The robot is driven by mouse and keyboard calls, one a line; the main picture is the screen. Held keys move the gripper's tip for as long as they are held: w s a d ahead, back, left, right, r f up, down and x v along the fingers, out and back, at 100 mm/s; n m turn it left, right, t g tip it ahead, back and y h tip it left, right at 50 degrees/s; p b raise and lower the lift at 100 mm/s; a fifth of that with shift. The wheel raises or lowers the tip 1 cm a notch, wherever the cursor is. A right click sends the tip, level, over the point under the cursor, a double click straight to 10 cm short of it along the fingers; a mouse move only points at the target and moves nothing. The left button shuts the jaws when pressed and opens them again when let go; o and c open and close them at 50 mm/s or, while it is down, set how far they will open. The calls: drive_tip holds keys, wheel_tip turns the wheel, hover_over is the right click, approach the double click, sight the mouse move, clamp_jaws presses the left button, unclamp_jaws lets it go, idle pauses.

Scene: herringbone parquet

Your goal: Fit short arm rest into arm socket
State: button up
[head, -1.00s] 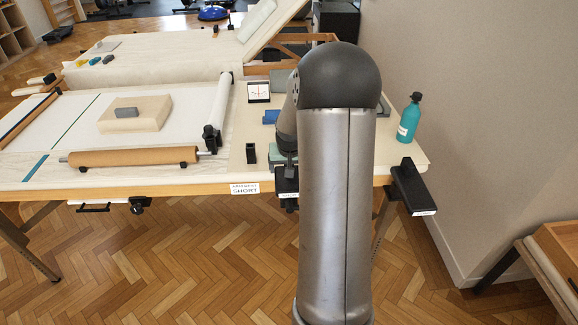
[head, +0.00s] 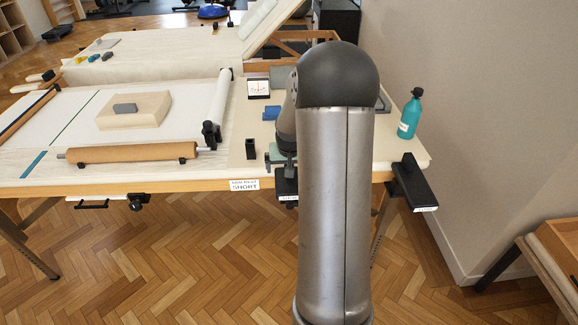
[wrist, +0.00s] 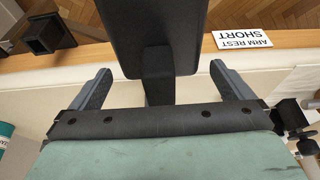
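In the wrist view the short arm rest appears as a black pad (wrist: 152,28) with a narrower dark post. My gripper (wrist: 162,85) has its two grey fingers on either side of the post, with a visible gap on each side, so it is open. Its green casing fills the bottom of that view. In the head view my arm hides much of the gripper (head: 288,168); a black labelled piece (head: 287,186) shows just below it at the table's front edge. A black piece with a square opening (wrist: 45,35), possibly the arm socket, shows upper left in the wrist view.
An "ARM REST SHORT" label (head: 245,185) is on the table's front edge. A black bracket (head: 411,182) projects from the edge at right, near a teal bottle (head: 410,114). A small black box (head: 250,149) and cork-coloured roller (head: 130,153) are at left. A wall borders the right.

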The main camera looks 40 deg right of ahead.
drive_tip(key=v, duration=1.7)
drive_tip(key=shift+r+p, duration=0.25)
drive_tip(key=shift+p, duration=0.05)
